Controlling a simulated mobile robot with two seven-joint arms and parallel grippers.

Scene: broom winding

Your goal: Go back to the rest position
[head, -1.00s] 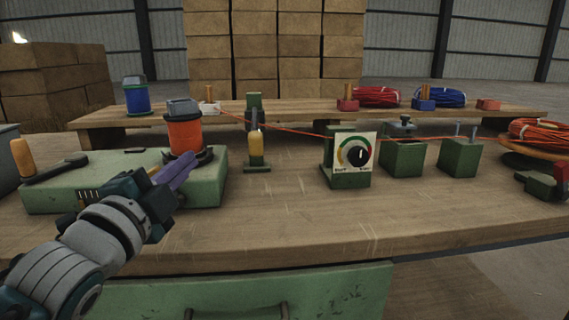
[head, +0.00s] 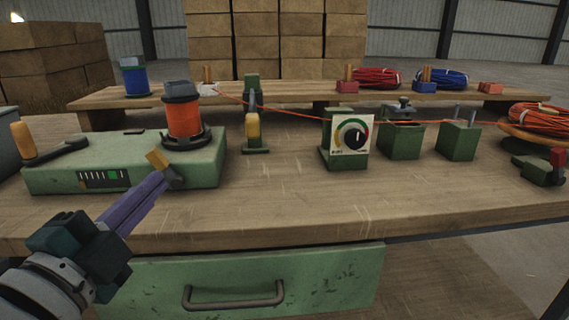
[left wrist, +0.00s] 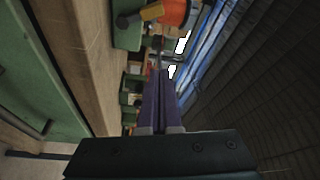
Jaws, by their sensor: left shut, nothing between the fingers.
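My left gripper (head: 147,200) is in front of the green winding machine (head: 128,163) in the head view, at the table's front edge. Its purple fingers are shut with nothing between them, and they also show in the left wrist view (left wrist: 160,100). The fingertips appear close to a small lever with a yellow end (head: 157,160) on the machine's front; I cannot tell whether they touch. My right gripper is not in view.
The wooden table (head: 270,205) is clear in front. A dial box (head: 346,140), green blocks (head: 400,139) and a guide post (head: 253,128) stand along the wire. A wire coil (head: 541,118) lies at right. A drawer handle (head: 233,296) juts out below the tabletop.

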